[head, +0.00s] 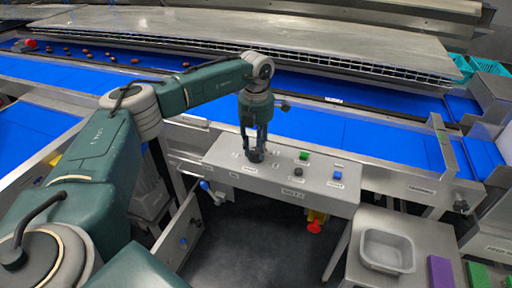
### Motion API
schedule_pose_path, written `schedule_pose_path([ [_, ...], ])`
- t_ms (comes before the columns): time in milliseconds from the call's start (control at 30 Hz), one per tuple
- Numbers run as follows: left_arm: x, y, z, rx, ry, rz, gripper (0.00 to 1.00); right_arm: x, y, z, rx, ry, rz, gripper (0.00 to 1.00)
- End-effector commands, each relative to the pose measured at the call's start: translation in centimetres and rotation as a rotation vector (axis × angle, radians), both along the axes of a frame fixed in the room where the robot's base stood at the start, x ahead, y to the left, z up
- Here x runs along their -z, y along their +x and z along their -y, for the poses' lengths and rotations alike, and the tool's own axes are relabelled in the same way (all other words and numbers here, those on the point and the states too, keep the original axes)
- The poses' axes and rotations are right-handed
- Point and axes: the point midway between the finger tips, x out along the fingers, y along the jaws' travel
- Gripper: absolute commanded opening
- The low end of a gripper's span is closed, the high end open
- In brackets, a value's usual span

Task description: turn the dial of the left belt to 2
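A grey control panel (221,157) stands in front of the blue belts. My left gripper (256,153) points down at the left part of this panel, with its fingertips low around the left belt's dial. The gripper and the small picture largely hide that dial, so I cannot read its setting or tell whether the fingers grip it or are just apart from it. A second black dial (298,172) sits to the right on the panel, clear of the gripper. My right gripper is not in view.
A green button (304,156) and a blue button (337,176) are right of the gripper on the panel. Several dates (108,57) lie on the far blue belt. A grey tray (387,250) sits on a side table at lower right.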

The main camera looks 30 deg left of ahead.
Motion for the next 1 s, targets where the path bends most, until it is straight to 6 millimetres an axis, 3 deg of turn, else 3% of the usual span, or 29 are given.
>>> schedule_pose_path([
  [100,-0.03,-0.02,0.03,0.000,-0.001,-0.001,0.05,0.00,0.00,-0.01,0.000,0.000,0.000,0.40],
  [567,-0.05,0.01,0.03,-0.096,-0.001,0.000,0.04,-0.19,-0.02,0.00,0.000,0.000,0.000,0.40],
  [600,-0.05,0.01,0.03,-0.096,-0.001,0.000,0.32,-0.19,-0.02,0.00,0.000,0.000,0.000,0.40],
  [700,-0.06,0.01,0.03,-0.096,-0.001,0.000,0.49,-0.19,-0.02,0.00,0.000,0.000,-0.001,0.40],
  [1000,-0.21,0.03,0.03,-0.095,-0.001,0.000,0.49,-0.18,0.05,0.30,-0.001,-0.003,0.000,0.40],
])
